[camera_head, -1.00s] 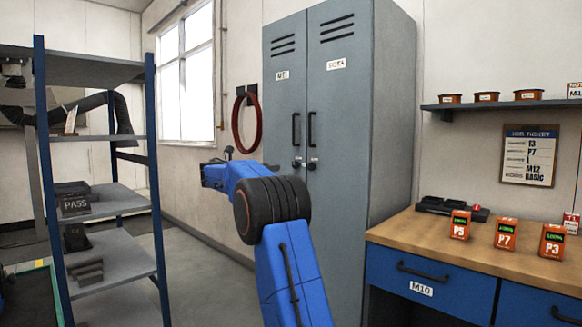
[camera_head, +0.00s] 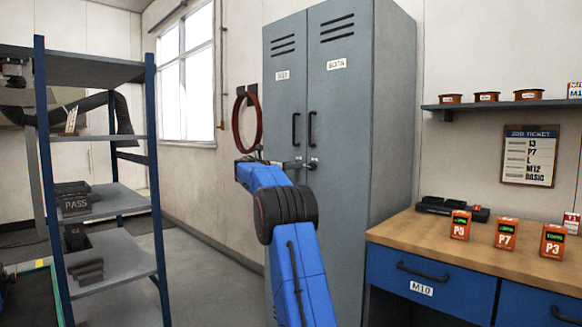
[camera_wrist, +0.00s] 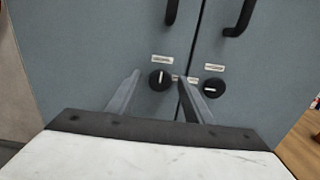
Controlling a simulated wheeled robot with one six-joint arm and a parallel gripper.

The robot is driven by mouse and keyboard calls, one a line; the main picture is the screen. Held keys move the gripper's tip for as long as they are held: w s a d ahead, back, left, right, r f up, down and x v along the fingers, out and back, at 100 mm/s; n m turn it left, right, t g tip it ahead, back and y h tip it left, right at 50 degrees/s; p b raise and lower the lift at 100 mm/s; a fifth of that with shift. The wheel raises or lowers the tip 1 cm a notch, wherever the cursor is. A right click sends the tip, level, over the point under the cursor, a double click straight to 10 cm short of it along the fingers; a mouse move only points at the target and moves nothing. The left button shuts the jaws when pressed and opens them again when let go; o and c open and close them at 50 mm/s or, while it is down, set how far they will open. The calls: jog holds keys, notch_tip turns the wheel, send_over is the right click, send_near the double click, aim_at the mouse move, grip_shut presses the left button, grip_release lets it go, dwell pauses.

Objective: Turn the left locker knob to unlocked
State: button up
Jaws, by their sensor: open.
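The grey two-door locker (camera_head: 345,110) stands in the middle of the head view. Its left knob (camera_wrist: 159,80) is a round black knob with a white mark that looks close to upright, in the wrist view. The right knob (camera_wrist: 213,88) is black with its white mark lying roughly level; it also shows in the head view (camera_head: 312,164). My gripper (camera_wrist: 158,88) is open, with one finger on each side of the left knob in the picture. Whether the fingers touch the knob cannot be told. In the head view my gripper largely hides the left knob.
Two black door handles (camera_head: 296,130) sit above the knobs. A red hose loop (camera_head: 237,122) hangs on the wall to the left. A blue-post shelf (camera_head: 100,140) stands at left, and a wooden-topped workbench (camera_head: 480,241) at right. Floor between shelf and locker is clear.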

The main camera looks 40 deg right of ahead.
jog(key=c, duration=1)
jog(key=shift+m, duration=0.3)
jog(key=m, duration=1.7)
jog(key=shift+s+d+f, duration=0.1)
jog(key=shift+s+f, duration=0.1)
jog(key=shift+m, duration=0.3)
